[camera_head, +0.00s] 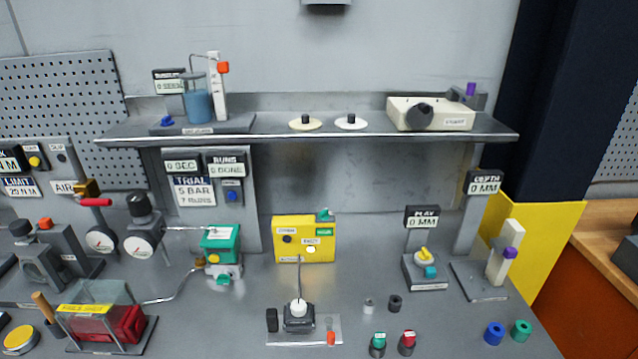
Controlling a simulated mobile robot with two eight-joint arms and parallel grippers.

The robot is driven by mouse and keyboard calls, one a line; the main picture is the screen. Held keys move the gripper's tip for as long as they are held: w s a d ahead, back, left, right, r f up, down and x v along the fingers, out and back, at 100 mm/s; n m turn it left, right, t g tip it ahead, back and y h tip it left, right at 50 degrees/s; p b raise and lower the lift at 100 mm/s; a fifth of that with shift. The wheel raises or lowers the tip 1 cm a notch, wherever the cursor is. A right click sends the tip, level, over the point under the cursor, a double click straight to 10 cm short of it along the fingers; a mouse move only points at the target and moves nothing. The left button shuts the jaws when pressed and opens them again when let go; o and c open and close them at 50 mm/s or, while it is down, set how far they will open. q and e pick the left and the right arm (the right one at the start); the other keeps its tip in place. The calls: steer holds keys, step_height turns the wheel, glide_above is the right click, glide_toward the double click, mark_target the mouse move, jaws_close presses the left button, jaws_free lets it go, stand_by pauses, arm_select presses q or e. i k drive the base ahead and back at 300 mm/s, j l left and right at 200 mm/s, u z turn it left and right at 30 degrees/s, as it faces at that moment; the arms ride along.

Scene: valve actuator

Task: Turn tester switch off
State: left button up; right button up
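A yellow box (290,252) stands upright at the middle of the bench, against the back. It looks like the tester, but its small labels are hard to read. On its front are a dark round knob or button (287,239), a pale round light or button (311,249) and a small green label. A green part (325,215) sits on its top right corner. I cannot tell which of these is the switch or how it is set. A cable runs from the box down to a dark block with a white top (298,308). Neither gripper is in view.
A grey shelf (270,134) spans above the box. A green-and-white unit (221,238) stands left of it, with gauges (142,243) further left. A yellow-knobbed device (424,270) stands to the right. Small red and green parts lie in front. The bench just right of the box is clear.

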mark_target(324, 214)
steer(key=i+l+u, duration=0.1)
steer(key=u, duration=0.25)
steer(key=i+l+u, duration=0.15)
steer(key=i+u, duration=0.2)
steer(key=i+l+u, duration=0.1)
steer(key=u, duration=0.25)
steer(key=l, duration=0.1)
